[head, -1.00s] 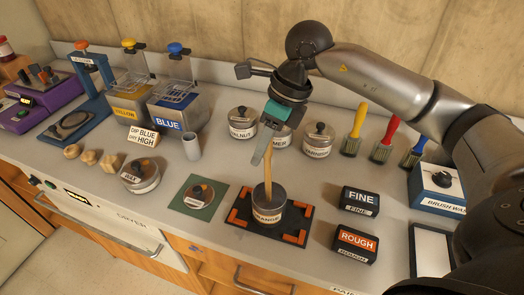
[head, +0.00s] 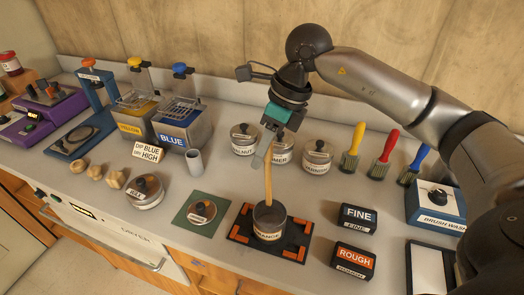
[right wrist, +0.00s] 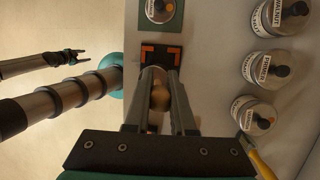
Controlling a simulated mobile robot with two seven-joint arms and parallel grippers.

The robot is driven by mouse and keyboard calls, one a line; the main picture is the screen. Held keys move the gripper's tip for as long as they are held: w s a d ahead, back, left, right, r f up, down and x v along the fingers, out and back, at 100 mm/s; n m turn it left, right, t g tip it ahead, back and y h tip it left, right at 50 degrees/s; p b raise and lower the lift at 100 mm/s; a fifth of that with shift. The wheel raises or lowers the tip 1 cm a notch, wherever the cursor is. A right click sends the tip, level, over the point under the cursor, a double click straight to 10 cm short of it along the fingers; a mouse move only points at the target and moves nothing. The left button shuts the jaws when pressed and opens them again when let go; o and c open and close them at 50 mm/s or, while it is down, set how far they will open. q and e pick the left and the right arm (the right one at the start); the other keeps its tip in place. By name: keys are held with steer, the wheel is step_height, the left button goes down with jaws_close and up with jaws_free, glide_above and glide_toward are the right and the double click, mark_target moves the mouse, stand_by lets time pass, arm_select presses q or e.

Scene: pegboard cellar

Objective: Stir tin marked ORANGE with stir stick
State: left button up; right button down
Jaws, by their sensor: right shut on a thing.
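The tin marked ORANGE (head: 268,232) stands open on a black mat with orange corner marks (head: 240,237); the mat also shows in the right wrist view (right wrist: 174,54). My right gripper (head: 262,158) is above the tin, shut on the wooden stir stick (head: 268,187). The stick runs down from the fingers, slightly tilted, and its lower end is hidden inside the tin. In the right wrist view the stick's top (right wrist: 160,97) shows between the two fingers. My left gripper (right wrist: 82,56) is small at the left of that view, away from the table, its fingers apart.
A lid (head: 202,210) lies on a green mat left of the tin. FINE (head: 357,218) and ROUGH (head: 353,260) blocks stand to its right. Several lidded tins, including WALNUT (head: 244,140), stand behind. Brushes (head: 383,146) and a BLUE dip tank (head: 183,132) are farther off.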

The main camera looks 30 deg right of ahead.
stand_by(0.4)
step_height(320, 180, up, 5)
steer(key=p, duration=0.3)
steer(key=shift+r+p, duration=0.1)
steer(key=shift+p, duration=0.3)
stand_by(0.3)
